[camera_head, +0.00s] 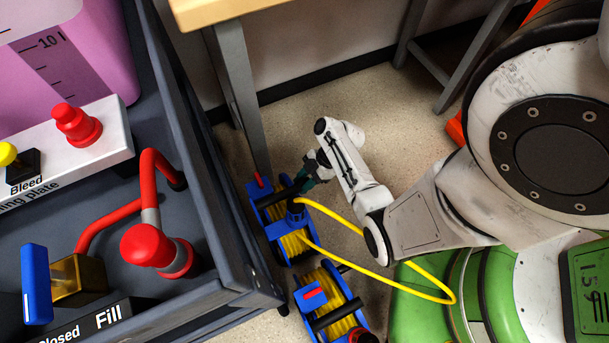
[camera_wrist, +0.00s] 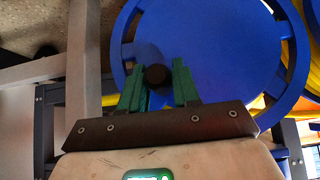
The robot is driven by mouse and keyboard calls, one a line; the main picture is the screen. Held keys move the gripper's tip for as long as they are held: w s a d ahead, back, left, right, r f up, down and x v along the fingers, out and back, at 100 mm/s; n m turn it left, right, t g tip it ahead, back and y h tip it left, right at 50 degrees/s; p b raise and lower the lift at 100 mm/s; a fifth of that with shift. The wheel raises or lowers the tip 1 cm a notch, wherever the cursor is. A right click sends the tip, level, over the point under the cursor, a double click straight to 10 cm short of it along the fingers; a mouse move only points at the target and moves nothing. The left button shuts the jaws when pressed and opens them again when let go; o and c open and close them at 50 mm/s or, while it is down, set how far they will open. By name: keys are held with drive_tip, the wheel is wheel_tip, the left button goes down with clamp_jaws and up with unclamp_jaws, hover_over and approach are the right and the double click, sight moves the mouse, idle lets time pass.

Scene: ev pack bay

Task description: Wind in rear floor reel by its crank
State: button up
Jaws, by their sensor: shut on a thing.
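The rear floor reel (camera_head: 277,226) is a blue frame with yellow hose wound on it, standing on the floor beside the dark bench. Its blue side disc (camera_wrist: 215,45) fills much of the wrist view. My gripper (camera_head: 304,182) is at the reel's upper far side. In the wrist view the green fingers (camera_wrist: 158,82) are shut on the dark round crank knob (camera_wrist: 158,76), seen end-on in front of the disc. The rest of the crank is hidden. Yellow hose (camera_head: 385,281) runs from the reel in a loop across the floor towards my green base.
A second blue reel (camera_head: 340,297) with yellow hose stands just nearer. The dark bench (camera_head: 235,250) with red and blue valves is close on the left. A wooden-topped table's grey leg (camera_head: 238,95) rises behind the rear reel. Open floor (camera_head: 390,120) lies beyond my arm.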

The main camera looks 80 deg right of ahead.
wheel_tip(320, 180, down, 8)
drive_tip(key=w+d+b, duration=0.2)
drive_tip(key=b, duration=0.7)
drive_tip(key=shift+f, duration=0.2)
drive_tip(key=shift+s+a+f+b, duration=0.25)
drive_tip(key=shift+f+b, duration=0.2)
drive_tip(key=shift+f, duration=0.2)
drive_tip(key=shift+s+a+f+b, duration=0.25)
drive_tip(key=shift+f+b, duration=0.25)
drive_tip(key=shift+f, duration=0.2)
drive_tip(key=shift+s+a+f+b, duration=0.25)
drive_tip(key=shift+f+b, duration=0.2)
drive_tip(key=shift+f, duration=0.2)
drive_tip(key=s+a+f, duration=0.2)
drive_tip(key=a+f, duration=0.1)
drive_tip(key=shift+s+a+b, duration=0.15)
drive_tip(key=shift+s+b, duration=0.2)
drive_tip(key=shift+s, duration=0.05)
